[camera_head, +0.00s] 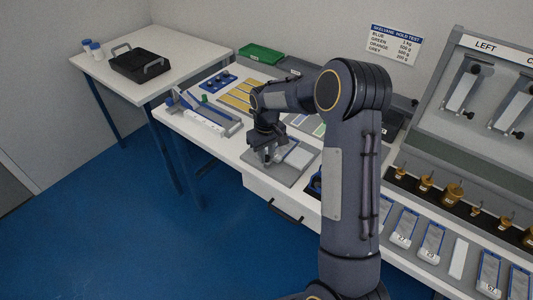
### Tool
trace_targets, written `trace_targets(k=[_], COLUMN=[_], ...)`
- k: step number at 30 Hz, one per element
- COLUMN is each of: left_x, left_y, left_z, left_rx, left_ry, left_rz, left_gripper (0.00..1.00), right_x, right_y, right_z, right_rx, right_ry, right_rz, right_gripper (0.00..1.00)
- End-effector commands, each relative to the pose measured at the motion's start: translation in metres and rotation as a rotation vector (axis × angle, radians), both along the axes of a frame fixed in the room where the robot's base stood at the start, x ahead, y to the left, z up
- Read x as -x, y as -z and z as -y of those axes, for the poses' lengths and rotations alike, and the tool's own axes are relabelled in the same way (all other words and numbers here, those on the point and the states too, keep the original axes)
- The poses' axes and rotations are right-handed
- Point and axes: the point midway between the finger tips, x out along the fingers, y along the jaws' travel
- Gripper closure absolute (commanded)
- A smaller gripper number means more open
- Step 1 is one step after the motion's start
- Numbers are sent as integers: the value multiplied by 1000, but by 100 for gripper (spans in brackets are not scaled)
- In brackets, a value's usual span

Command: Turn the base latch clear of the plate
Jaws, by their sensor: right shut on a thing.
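My right gripper (271,155) points down at the front edge of the white bench, above a grey plate (294,174). It is shut on a small part at the plate, which appears to be the base latch; the fingers and the small size hide its shape and angle. A pale round piece (299,157) sits on the plate just right of the gripper. My right arm covers the bench behind and to the right of the plate. My left gripper is not in view.
Left of the plate lie a grey angled device (205,113), yellow strips (238,97) and a blue holder (219,82). A green box (261,54) stands behind. Brass weights (453,193) and labelled blue-grey pieces (433,241) line the right. A side table (185,50) holds a black tray (140,64).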

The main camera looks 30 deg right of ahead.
Motion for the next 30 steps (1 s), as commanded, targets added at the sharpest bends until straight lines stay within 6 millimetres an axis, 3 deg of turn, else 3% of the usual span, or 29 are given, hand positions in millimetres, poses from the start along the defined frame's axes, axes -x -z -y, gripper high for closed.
trace_targets(k=[11,12,17,26,30], left_x=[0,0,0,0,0], left_y=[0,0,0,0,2], left_z=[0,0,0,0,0], left_rx=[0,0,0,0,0], left_ry=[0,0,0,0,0], left_rz=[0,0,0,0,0], left_gripper=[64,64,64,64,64], right_x=[-1,-1,-1,0,-1], right_y=[-1,-1,-1,-2,-17], right_z=[0,0,0,0,0], right_rx=[1,1,1,1,1], right_ry=[-5,-4,-4,-4,-4], right_rz=[3,4,3,2,5], right_gripper=[100,78,57,57,57])
